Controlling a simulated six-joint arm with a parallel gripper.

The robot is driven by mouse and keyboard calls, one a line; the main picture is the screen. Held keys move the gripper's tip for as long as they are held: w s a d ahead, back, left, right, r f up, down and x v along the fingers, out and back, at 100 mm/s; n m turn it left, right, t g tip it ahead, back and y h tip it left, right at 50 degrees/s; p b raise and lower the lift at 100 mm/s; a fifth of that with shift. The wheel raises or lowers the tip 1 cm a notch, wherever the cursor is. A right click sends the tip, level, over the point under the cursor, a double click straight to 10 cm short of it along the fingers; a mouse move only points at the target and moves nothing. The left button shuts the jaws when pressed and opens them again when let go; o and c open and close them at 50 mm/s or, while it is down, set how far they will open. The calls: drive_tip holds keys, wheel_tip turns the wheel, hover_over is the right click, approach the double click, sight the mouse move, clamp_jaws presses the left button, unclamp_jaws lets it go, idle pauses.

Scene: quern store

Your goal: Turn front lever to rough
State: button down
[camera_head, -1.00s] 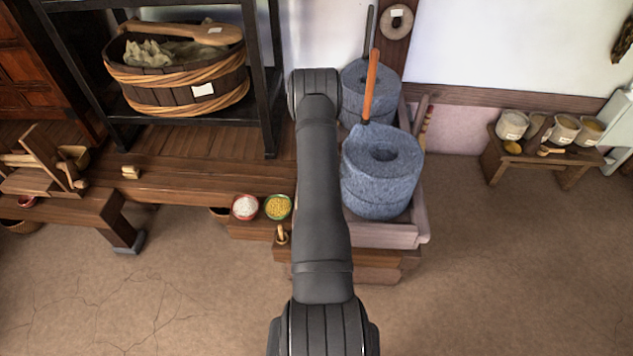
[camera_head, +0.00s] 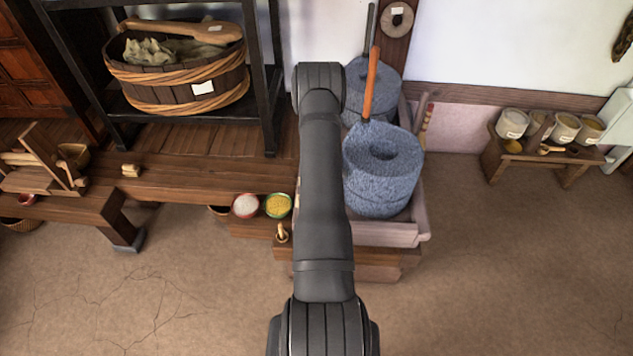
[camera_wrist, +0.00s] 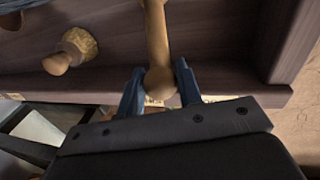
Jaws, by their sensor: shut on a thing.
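My gripper (camera_wrist: 158,73) is shut on a pale wooden lever (camera_wrist: 156,32) in the wrist view. Its two blue fingers stand on either side of the lever's rounded end. The lever runs up and out of the top of that view, along a dark wooden board (camera_wrist: 215,45). A pale strip with marks (camera_wrist: 155,102) shows just below the knob, mostly covered by my gripper, and I cannot read it. In the head view my arm hides the gripper and the lever.
A short wooden knob on a tan round base (camera_wrist: 78,44) lies left of the lever. The front blue stone quern (camera_head: 383,180) with an orange handle (camera_head: 371,85) stands in a wooden trough (camera_head: 385,234). Bowls of white (camera_head: 246,206) and yellow (camera_head: 278,206) grain sit left of my arm.

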drive_tip(key=shift+s+d+n, duration=0.25)
drive_tip(key=shift+s+n, duration=0.45)
drive_tip(key=shift+n, duration=0.5)
drive_tip(key=c, duration=1)
unclamp_jaws()
drive_tip(key=shift+c, duration=0.2)
drive_tip(key=s+d+r, duration=0.1)
drive_tip(key=s+r, duration=0.2)
drive_tip(key=r, duration=1.4)
drive_tip(key=shift+s, duration=0.15)
drive_tip(key=shift+c, duration=0.4)
